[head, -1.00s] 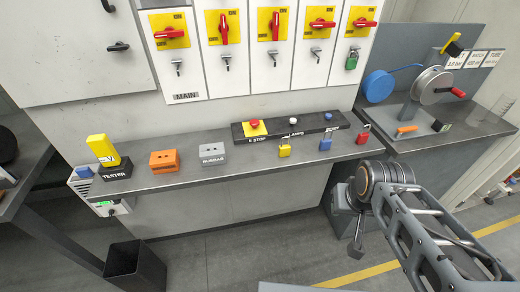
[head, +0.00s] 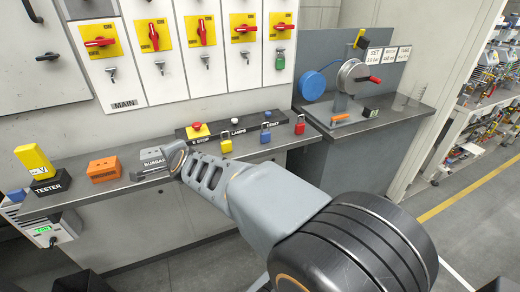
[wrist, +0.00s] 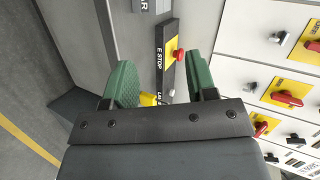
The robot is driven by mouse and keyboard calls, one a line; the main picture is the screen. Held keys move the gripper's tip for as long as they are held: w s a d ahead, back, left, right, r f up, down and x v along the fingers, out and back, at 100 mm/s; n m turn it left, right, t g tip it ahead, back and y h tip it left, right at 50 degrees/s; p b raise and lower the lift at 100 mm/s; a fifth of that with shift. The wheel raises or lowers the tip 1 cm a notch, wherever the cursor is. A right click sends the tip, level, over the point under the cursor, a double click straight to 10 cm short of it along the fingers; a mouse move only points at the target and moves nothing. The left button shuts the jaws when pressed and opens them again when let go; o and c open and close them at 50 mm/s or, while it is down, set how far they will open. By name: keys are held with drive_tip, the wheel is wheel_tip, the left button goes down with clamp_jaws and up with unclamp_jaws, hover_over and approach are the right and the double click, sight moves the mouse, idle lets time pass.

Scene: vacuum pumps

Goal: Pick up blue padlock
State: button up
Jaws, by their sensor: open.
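The blue padlock (head: 265,135) stands upright on the grey shelf (head: 112,189), between a yellow padlock (head: 226,145) and a red padlock (head: 299,127). Part of the yellow padlock (wrist: 148,99) shows beyond the fingers there. The blue padlock does not show in the wrist view.
The dark button strip (head: 215,129) with the red stop button lies behind the padlocks. An orange block (head: 104,169) and the yellow tester (head: 35,163) stand left. A green padlock (head: 280,62) hangs on the switch panel. A pump bench (head: 400,112) stands right.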

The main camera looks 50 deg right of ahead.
drive_tip(key=w+d+f+m+t+h+b, duration=0.1)
drive_tip(key=w+d+m+h+b, duration=0.15)
drive_tip(key=d+m, duration=0.35)
drive_tip(key=m+g+h+b, duration=0.5)
drive_tip(key=m+g+h, duration=0.7)
drive_tip(key=m, duration=1.4)
approach(264, 133)
drive_tip(key=d, duration=0.1)
drive_tip(key=d+m+t+h, duration=0.1)
drive_tip(key=d, duration=0.1)
drive_tip(key=shift+s+d+r+t+h+p, duration=0.1)
drive_tip(key=shift+r+t+h+p, duration=0.1)
drive_tip(key=shift+t+h+p, duration=0.15)
drive_tip(key=shift+w+d+p, duration=0.15)
drive_tip(key=shift+w+d, duration=0.05)
drive_tip(key=shift+d, duration=0.85)
drive_tip(key=shift+w+d+p, duration=0.15)
drive_tip(key=shift+w+d, duration=0.05)
drive_tip(key=shift+d, duration=0.9)
drive_tip(key=shift+w+d+p, duration=0.15)
drive_tip(key=shift+w+d, duration=0.05)
drive_tip(key=shift+d, duration=0.85)
drive_tip(key=shift+c, duration=0.2)
clamp_jaws()
